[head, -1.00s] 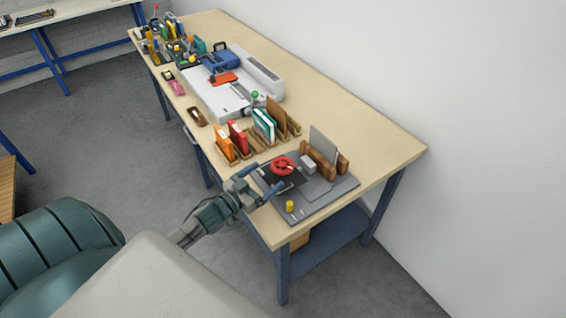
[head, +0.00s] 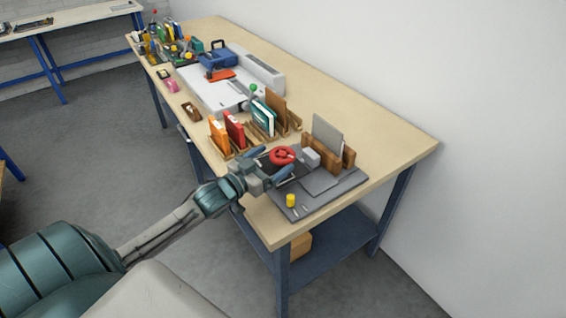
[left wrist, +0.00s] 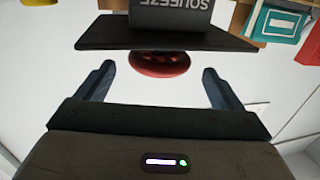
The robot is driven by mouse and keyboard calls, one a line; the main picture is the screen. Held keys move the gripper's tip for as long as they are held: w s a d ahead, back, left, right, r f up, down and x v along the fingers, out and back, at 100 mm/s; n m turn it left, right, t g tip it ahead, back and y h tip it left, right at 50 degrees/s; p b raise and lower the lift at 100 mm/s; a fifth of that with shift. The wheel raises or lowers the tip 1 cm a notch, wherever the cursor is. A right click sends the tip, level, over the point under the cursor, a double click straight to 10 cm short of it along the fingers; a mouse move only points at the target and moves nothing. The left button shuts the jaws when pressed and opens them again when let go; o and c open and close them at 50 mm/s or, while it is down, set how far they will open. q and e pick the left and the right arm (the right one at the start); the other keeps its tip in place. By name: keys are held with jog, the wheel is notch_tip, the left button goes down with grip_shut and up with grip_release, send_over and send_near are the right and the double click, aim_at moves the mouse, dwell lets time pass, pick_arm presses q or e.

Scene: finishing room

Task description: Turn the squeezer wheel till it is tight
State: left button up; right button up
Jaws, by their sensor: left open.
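The red squeezer wheel (head: 283,155) stands above a grey board near the front end of the bench. In the left wrist view the wheel (left wrist: 160,64) shows partly, behind the edge of a dark plate (left wrist: 165,37). A dark block lettered SQUEEZE (left wrist: 170,12) shows beyond the plate, upside down. My left gripper (head: 275,164) is open and empty, beside the wheel on its near left side. In the left wrist view the wheel lies between and beyond the two open fingers (left wrist: 158,72); I see no contact. My right gripper is out of view.
On the grey board (head: 320,197) stand a yellow cylinder (head: 291,201), a small pale block (head: 311,158) and a wooden holder (head: 340,159) with a grey sheet. Orange and red books (head: 218,134) stand close behind my gripper. Bare bench lies at the right.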

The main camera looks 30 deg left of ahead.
aim_at(283, 153)
pick_arm(q)
jog(key=shift+w+d+f+b, duration=0.1)
jog(key=shift+w+f+b, duration=0.05)
jog(key=shift+w+b, duration=0.35)
jog(key=shift+w+d+b, duration=0.2)
jog(key=shift+w+b, duration=0.3)
jog(key=shift+w, duration=0.35)
jog(key=shift+w+d+b, duration=0.2)
jog(key=shift+w+b, duration=0.1)
jog(key=shift+w, duration=0.65)
jog(key=shift+r, duration=0.2)
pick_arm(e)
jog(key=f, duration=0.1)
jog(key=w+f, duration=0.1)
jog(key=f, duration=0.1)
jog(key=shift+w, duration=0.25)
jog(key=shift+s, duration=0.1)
